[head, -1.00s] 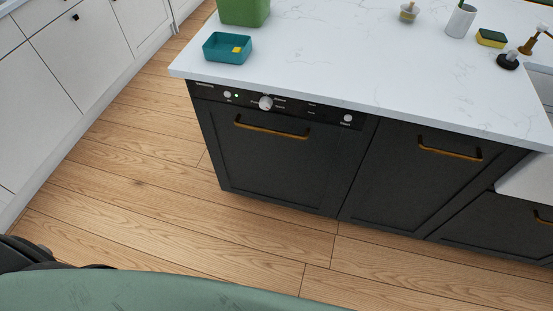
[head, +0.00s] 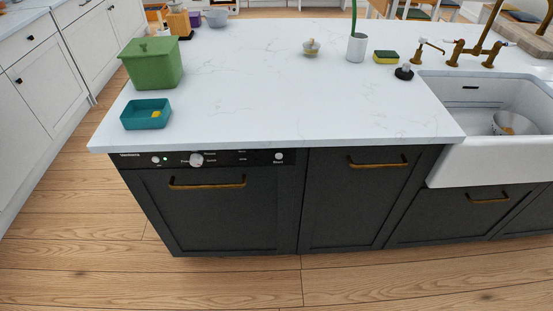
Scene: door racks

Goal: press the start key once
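The dishwasher (head: 215,212) is a dark panel door with a brass handle (head: 207,184), built in under the white counter. It is shut. Its black control strip (head: 225,159) runs along the top, just under the counter edge. A round start key (head: 279,156) sits at the strip's right end with small lettering below it. A larger pale dial (head: 196,160) and a small round key (head: 156,160) with a light beside it are farther left. Neither of my grippers is in view.
The white marble counter (head: 240,85) carries a teal tray (head: 146,114), a green bin (head: 152,64), a white cup (head: 357,48) and a sponge (head: 386,57). A white sink (head: 490,125) is at the right. The wood floor (head: 220,283) in front is clear.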

